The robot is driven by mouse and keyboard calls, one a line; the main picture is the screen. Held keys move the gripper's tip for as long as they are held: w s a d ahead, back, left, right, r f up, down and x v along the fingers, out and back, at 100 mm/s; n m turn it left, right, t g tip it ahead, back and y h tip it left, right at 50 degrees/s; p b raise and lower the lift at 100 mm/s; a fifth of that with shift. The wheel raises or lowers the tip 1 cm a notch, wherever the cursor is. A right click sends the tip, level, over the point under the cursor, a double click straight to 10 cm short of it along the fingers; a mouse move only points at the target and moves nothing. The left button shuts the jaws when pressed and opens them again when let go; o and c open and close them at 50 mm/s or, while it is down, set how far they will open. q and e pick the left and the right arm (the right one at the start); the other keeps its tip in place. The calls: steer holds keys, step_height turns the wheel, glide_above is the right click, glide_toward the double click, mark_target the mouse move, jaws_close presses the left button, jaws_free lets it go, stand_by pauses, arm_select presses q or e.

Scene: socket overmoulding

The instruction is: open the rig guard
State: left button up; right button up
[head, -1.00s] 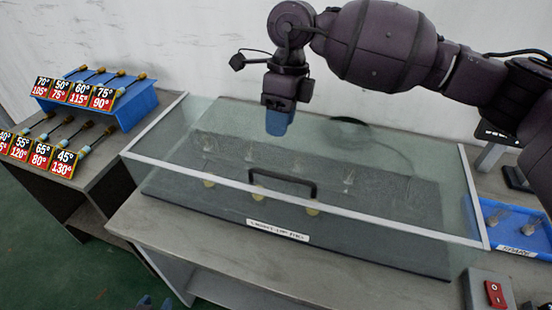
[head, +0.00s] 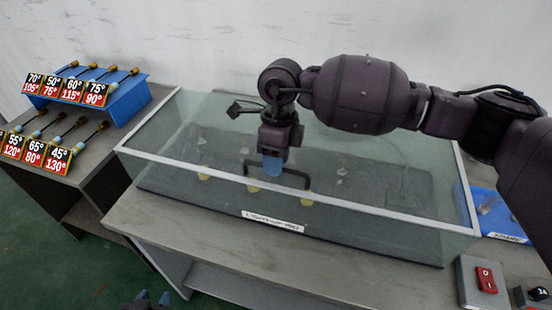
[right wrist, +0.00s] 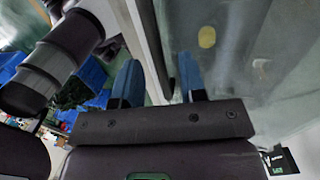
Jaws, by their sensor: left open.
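The rig guard (head: 215,135) is a clear box with a pale frame, closed over a dark base. Its black handle (head: 295,174) is on the front part of the lid. My right gripper (head: 272,166) points down at the handle and partly hides it. In the right wrist view, its blue fingers (right wrist: 158,88) are apart, with the dark handle bar (right wrist: 169,50) and the pale frame edge showing between them. Whether they touch the handle I cannot tell.
Several small fittings (head: 342,172) stand under the guard. A red switch (head: 486,280) is on a box at the front right. A blue tray (head: 492,212) lies to the right. A blue rack (head: 130,100) with angle labels stands at the left.

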steer(key=shift+f, duration=0.15)
jaws_close()
stand_by(0.4)
